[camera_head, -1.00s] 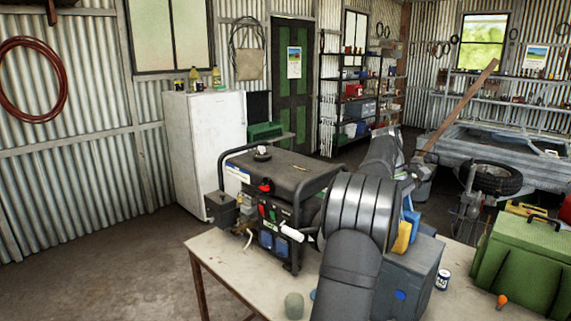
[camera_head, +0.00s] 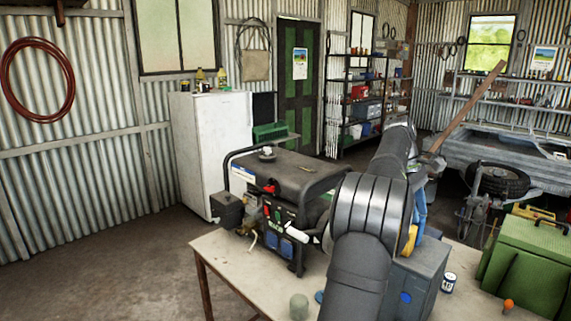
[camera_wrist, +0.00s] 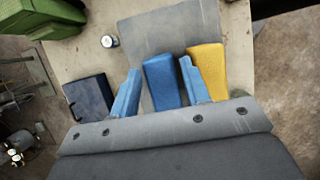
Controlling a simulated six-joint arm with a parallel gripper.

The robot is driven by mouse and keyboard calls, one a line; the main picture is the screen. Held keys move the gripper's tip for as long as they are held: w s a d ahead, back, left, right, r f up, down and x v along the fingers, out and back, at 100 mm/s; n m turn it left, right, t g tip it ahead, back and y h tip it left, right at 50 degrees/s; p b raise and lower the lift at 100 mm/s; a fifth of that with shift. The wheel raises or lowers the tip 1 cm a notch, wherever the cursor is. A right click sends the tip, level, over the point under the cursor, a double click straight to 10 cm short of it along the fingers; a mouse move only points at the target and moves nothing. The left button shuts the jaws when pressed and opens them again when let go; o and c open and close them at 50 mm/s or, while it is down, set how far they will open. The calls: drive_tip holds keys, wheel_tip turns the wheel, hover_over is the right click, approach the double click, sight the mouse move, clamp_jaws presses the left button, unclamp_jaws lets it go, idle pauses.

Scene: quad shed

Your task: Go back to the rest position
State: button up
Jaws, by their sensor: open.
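My gripper (camera_wrist: 160,66) is open, with its two light blue fingers spread in the wrist view. A darker blue block (camera_wrist: 162,82) shows between the fingers in that view. A yellow block (camera_wrist: 207,70) lies beside the right finger, partly behind it. I cannot tell whether either finger touches a block. In the head view my arm hides most of the gripper; a patch of yellow (camera_head: 411,238) and some blue show at its right side, above a grey box (camera_head: 408,285) on the table.
A generator (camera_head: 280,195) stands on the table (camera_head: 225,262), left of my arm. A green box (camera_head: 530,262), a small can (camera_head: 448,283) and an orange knob-like thing (camera_head: 508,305) are at the right. A dark box (camera_wrist: 88,97) shows left of the fingers. The floor at left is clear.

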drive_tip(key=shift+w+a+f, duration=0.15)
drive_tip(key=shift+w+f, duration=0.1)
drive_tip(key=shift+w, duration=0.05)
drive_tip(key=f, duration=0.4)
drive_tip(key=shift+w+a, duration=0.15)
drive_tip(key=shift+w, duration=0.05)
drive_tip(key=v, duration=0.7)
drive_tip(key=x, duration=0.7)
drive_tip(key=shift+s+f, duration=0.15)
drive_tip(key=shift+f, duration=0.05)
wheel_tip(320, 180, up, 4)
drive_tip(key=shift+r, duration=0.25)
drive_tip(key=s+d+r, duration=0.6)
drive_tip(key=s+r, duration=0.1)
drive_tip(key=s, duration=0.3)
drive_tip(key=s+d+f+n, duration=0.1)
drive_tip(key=s+d+f, duration=0.4)
drive_tip(key=f, duration=0.4)
drive_tip(key=s+d+f, duration=0.4)
drive_tip(key=f, duration=0.4)
drive_tip(key=s+d+f+n, duration=0.1)
drive_tip(key=s+d+f, duration=0.4)
drive_tip(key=f, duration=0.4)
drive_tip(key=shift+t, duration=0.3)
drive_tip(key=f, duration=1)
drive_tip(key=shift+s+f, duration=0.25)
drive_tip(key=shift+f, duration=0.1)
